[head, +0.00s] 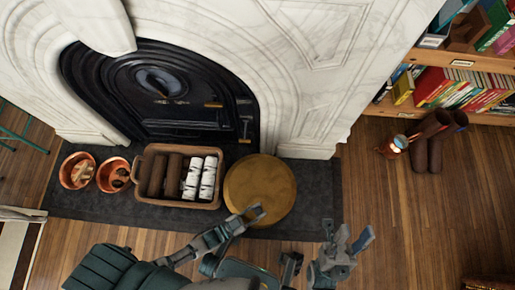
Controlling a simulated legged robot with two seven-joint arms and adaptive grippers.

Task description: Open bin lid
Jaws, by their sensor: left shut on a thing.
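A round gold-brown bin lid (262,183) is seen from above on the dark hearth mat, right of a log basket. It covers the top of the bin, and the bin's walls are hidden beneath it. My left gripper (253,213) reaches in from the lower left and is at the lid's near edge, shut on it. The exact contact is too small to make out. My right gripper (353,238) is apart from the lid, to its lower right, with its fingers spread and nothing between them.
A basket (180,202) of dark and white logs stands left of the bin. Copper pots (78,171) sit further left. The black fireplace (165,90) is behind. A bookshelf (440,58) and brown boots (430,140) are at right. The wood floor between is clear.

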